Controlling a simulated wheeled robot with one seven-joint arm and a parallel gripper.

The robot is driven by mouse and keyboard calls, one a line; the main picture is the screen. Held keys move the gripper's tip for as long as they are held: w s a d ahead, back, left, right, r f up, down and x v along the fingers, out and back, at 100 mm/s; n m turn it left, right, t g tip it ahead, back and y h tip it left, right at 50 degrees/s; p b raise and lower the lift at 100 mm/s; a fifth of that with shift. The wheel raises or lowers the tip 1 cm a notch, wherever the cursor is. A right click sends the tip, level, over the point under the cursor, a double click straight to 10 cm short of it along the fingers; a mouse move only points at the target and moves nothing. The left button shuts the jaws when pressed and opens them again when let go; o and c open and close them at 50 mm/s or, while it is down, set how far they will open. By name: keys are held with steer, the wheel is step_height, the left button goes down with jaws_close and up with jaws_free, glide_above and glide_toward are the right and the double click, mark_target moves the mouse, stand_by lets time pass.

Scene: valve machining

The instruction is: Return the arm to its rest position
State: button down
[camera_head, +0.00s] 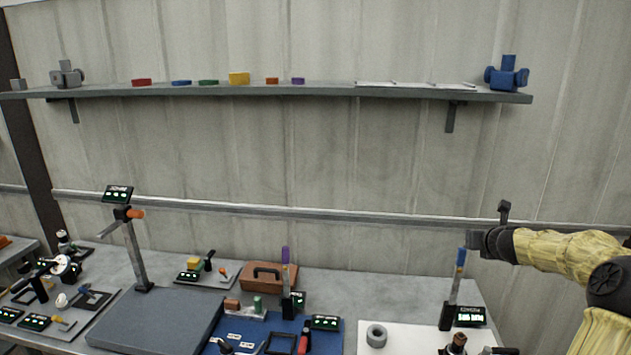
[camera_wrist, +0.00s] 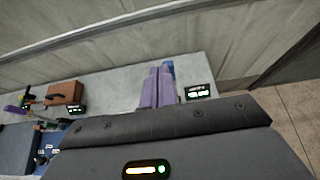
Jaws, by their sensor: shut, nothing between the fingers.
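My gripper (camera_head: 478,242) is at the right in the head view, at the end of my yellow-sleeved arm. It is raised above the right part of the bench (camera_head: 340,297). In the wrist view its two purplish fingers (camera_wrist: 158,88) are together and hold nothing. A blue-topped upright post (camera_head: 461,258) stands just left of the gripper in the head view. Its blue tip (camera_wrist: 169,68) shows behind the fingers in the wrist view; whether they touch I cannot tell.
A small lit display (camera_head: 470,316) stands by the post's foot. A white mat with a grey ring (camera_head: 376,335) lies in front. A brown case (camera_head: 268,276), a purple-topped post (camera_head: 286,262) and a display stand (camera_head: 132,245) are left. A loaded shelf (camera_head: 300,90) runs above.

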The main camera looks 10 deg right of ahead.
steer(key=s+a+f+n+g+y, duration=0.2)
steer(key=a+f+n, duration=0.2)
steer(key=a+n, duration=0.75)
steer(key=s+a+f+n+g+y, duration=0.25)
steer(key=a+n, duration=0.45)
steer(key=a, duration=0.9)
steer(key=s+a+f+n+g, duration=0.1)
steer(key=s+a+f+n, duration=0.1)
steer(key=s+a+n, duration=0.2)
steer(key=s+a+f+n+g+b, duration=0.1)
steer(key=s+a+n, duration=0.3)
steer(key=s+n, duration=0.6)
steer(key=s+a+f+n+g, duration=0.2)
steer(key=s+a+n, duration=0.3)
steer(key=s+n, duration=0.2)
steer(key=s+h, duration=0.1)
steer(key=s, duration=0.1)
steer(key=shift+s+f+g, duration=0.35)
steer(key=shift+s, duration=0.05)
